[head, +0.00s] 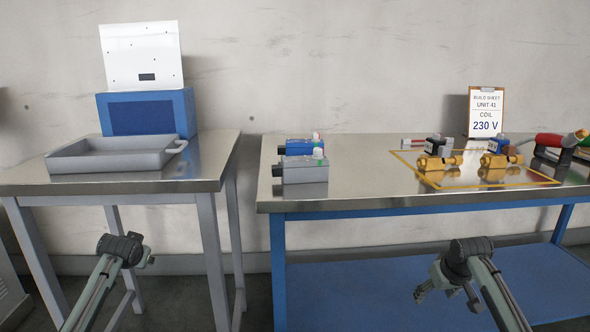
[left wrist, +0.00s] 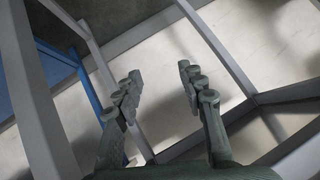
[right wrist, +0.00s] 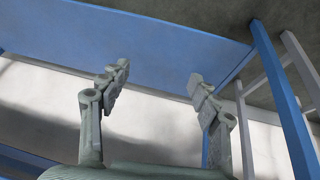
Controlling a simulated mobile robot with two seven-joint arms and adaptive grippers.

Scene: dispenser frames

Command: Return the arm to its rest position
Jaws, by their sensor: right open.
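My right gripper (head: 448,288) is in front of the blue-framed table, below its top and over the blue lower shelf in the head view. In the right wrist view its fingers (right wrist: 160,82) stand apart with nothing between them. In the left wrist view the left gripper's fingers (left wrist: 160,82) are spread and empty, with table legs and floor behind. Neither gripper touches anything that I can see.
The right table (head: 370,190) bears two dispenser-like boxes, blue (head: 299,146) and grey (head: 305,170), brass valves (head: 440,161) inside a yellow outline, a build sheet (head: 486,112) reading "COIL 230 V" and a red-handled tool (head: 550,140). The left table holds a grey tray (head: 110,160) and a blue box (head: 150,112).

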